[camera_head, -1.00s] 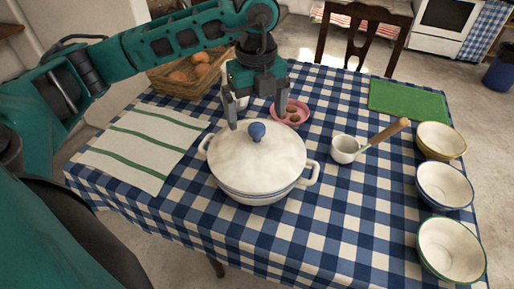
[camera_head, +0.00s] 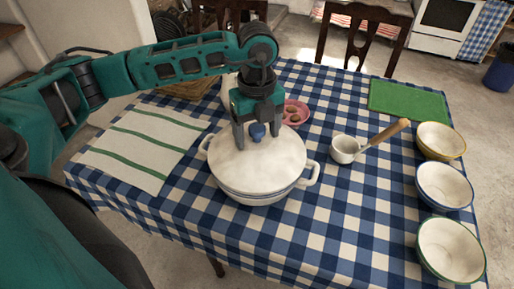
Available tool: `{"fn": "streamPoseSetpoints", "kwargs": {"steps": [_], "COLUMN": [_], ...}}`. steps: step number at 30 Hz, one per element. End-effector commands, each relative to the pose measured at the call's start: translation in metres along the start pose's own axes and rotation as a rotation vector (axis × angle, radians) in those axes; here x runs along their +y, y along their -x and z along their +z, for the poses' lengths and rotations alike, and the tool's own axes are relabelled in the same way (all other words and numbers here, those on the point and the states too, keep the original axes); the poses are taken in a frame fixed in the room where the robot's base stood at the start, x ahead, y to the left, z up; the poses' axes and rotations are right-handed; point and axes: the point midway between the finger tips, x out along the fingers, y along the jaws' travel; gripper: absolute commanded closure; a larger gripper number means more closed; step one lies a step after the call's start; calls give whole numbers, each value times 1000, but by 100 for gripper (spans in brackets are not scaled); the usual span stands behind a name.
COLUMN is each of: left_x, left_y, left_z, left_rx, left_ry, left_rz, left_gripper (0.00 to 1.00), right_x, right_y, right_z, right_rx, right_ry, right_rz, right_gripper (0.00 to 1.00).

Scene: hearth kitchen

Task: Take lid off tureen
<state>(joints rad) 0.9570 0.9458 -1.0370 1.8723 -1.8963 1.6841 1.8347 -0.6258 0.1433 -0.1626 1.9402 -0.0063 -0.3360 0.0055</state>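The white tureen (camera_head: 258,197) stands on the checked tablecloth in the middle of the head view. Its white lid (camera_head: 252,167) sits on it, with a blue knob (camera_head: 257,131) on top. My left gripper (camera_head: 257,141) points down over the lid, with one finger on each side of the knob. The fingers are apart, and a gap shows between the knob and at least one finger. My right gripper is not in view.
A ladle (camera_head: 346,149) with a wooden handle lies right of the tureen. Bowls (camera_head: 443,187) line the right edge. A pink dish (camera_head: 295,112) and a basket (camera_head: 189,88) are behind. A striped towel (camera_head: 140,150) lies left, a green cloth (camera_head: 408,100) at back right.

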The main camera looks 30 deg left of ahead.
Motion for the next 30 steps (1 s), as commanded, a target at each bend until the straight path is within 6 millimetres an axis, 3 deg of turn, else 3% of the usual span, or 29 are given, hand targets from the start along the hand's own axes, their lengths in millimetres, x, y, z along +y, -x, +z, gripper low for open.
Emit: {"fn": "streamPoseSetpoints", "kwargs": {"steps": [2, 22, 30], "left_x": [0, 1, 2], "left_y": [0, -3, -4], "left_z": [0, -1, -1], "left_rx": [0, 2, 3], "left_ry": [0, -1, -1], "left_rz": [0, 5, 8], "left_gripper": [35, 100, 100], "right_x": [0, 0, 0], "right_y": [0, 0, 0], "right_z": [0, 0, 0], "right_rx": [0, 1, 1], "right_ry": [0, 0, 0], "right_rz": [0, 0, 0], "right_gripper": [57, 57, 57]}}
